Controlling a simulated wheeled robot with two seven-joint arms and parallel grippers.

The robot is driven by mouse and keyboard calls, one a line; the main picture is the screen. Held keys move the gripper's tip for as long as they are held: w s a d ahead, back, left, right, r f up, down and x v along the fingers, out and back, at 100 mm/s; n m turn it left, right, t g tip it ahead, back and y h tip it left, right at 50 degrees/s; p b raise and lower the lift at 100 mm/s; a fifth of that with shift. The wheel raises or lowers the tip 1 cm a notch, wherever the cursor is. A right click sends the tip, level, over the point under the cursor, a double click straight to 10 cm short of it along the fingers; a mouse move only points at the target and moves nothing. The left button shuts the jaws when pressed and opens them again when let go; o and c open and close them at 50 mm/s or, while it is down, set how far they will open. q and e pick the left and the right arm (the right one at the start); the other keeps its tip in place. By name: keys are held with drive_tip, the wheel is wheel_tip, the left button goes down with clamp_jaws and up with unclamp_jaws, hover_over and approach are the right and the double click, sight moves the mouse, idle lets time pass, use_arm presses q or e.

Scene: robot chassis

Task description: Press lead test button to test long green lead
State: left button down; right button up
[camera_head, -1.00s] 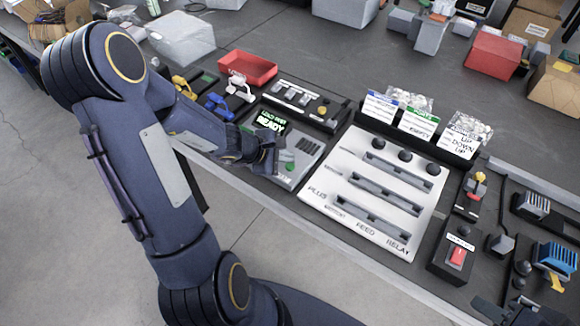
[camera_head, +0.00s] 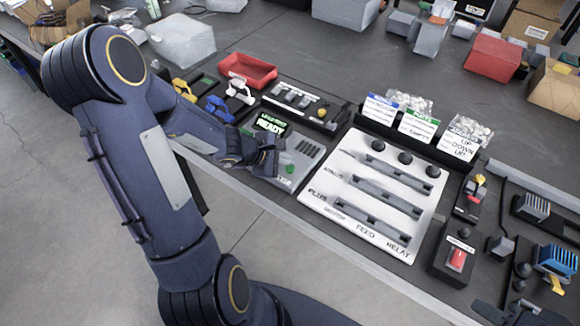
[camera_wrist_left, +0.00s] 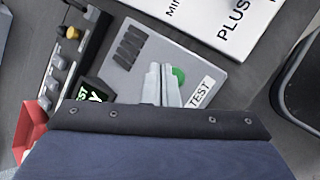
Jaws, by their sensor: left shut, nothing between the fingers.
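The lead tester is a grey box (camera_head: 306,148) with a dark screen (camera_head: 269,124) whose green and white letters include READY. It has a row of dark slots and a round green button (camera_head: 290,169). In the left wrist view the green button (camera_wrist_left: 179,75) is partly hidden behind the fingers, beside the TEST label (camera_wrist_left: 200,93). My left gripper (camera_head: 270,158) is shut and empty, its tips over the tester right beside the button. I cannot tell whether they touch it. A dark part at the bottom right edge looks like my right gripper (camera_head: 518,314). I cannot make out a long green lead.
A white board (camera_head: 345,205) with grey channels lies right of the tester. Yellow, blue and white connector pieces (camera_head: 217,104) and a red tray (camera_head: 248,70) lie behind to the left. A red-button box (camera_head: 455,258) stands at the right. The table's front edge is close below the tester.

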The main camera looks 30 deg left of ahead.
sight(286, 169)
use_arm(q)
drive_tip(key=shift+f, duration=0.1)
idle(0.7)
drive_tip(key=shift+f+b, duration=0.35)
drive_tip(key=shift+b, duration=0.3)
drive_tip(key=shift+f+b, duration=0.45)
drive_tip(key=shift+b, duration=0.05)
idle(0.5)
drive_tip(key=shift+r, duration=0.15)
drive_tip(key=shift+r+p, duration=0.65)
drive_tip(key=shift+r, duration=0.1)
drive_tip(key=shift+r+p, duration=2.1)
drive_tip(key=shift+r, duration=0.4)
